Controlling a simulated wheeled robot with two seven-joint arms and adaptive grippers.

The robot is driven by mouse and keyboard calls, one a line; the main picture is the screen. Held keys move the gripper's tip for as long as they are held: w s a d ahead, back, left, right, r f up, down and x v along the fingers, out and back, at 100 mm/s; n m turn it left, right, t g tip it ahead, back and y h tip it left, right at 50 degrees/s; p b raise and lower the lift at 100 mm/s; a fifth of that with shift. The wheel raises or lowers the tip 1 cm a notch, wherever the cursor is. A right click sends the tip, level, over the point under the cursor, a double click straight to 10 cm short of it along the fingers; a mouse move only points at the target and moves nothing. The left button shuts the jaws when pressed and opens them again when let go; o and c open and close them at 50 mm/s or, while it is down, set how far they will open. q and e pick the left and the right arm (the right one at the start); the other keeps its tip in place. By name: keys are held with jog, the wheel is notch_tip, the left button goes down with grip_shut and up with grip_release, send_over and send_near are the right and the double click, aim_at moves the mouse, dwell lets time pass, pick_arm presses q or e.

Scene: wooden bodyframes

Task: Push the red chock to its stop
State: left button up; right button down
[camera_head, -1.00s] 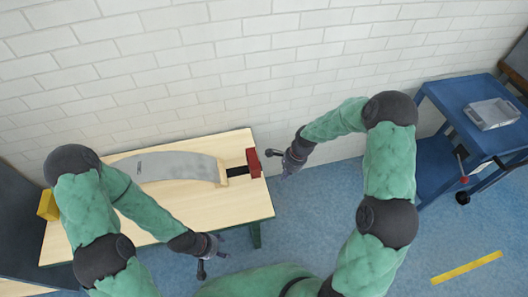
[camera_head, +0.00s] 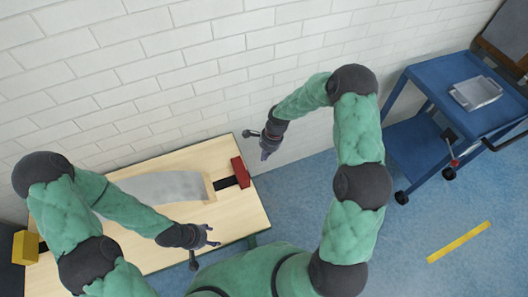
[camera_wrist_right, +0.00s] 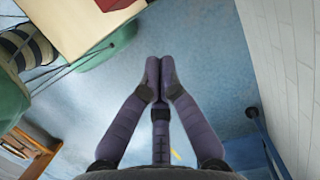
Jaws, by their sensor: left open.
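The red chock (camera_head: 240,172) sits at the right end of a wooden table, at the end of a short black track (camera_head: 225,183). Left of the track is a light wooden block (camera_head: 209,187) at the end of a curved grey plate (camera_head: 165,187). My right gripper (camera_head: 265,154) is beyond the table's right end, up and right of the chock and apart from it. In the right wrist view its fingertips (camera_wrist_right: 160,65) meet with nothing between them, and the red chock (camera_wrist_right: 114,4) shows at the top edge. My left gripper (camera_head: 211,237) is open and empty near the table's front edge.
The wooden table (camera_head: 150,255) stands against a white brick wall (camera_head: 190,60). A yellow block (camera_head: 25,247) is at its left end. A blue cart (camera_head: 430,90) with a grey tray (camera_head: 475,92) stands at the right. Blue floor lies clear between table and cart.

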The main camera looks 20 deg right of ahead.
aim_at(241, 173)
pick_arm(q)
jog(key=shift+f+b, duration=0.55)
jog(key=shift+f, duration=0.45)
jog(key=shift+f+b, duration=0.1)
jog(key=shift+b, duration=0.25)
pick_arm(e)
jog(key=a+f, duration=0.5)
jog(key=shift+a+f, duration=0.15)
jog(key=shift+f, duration=0.05)
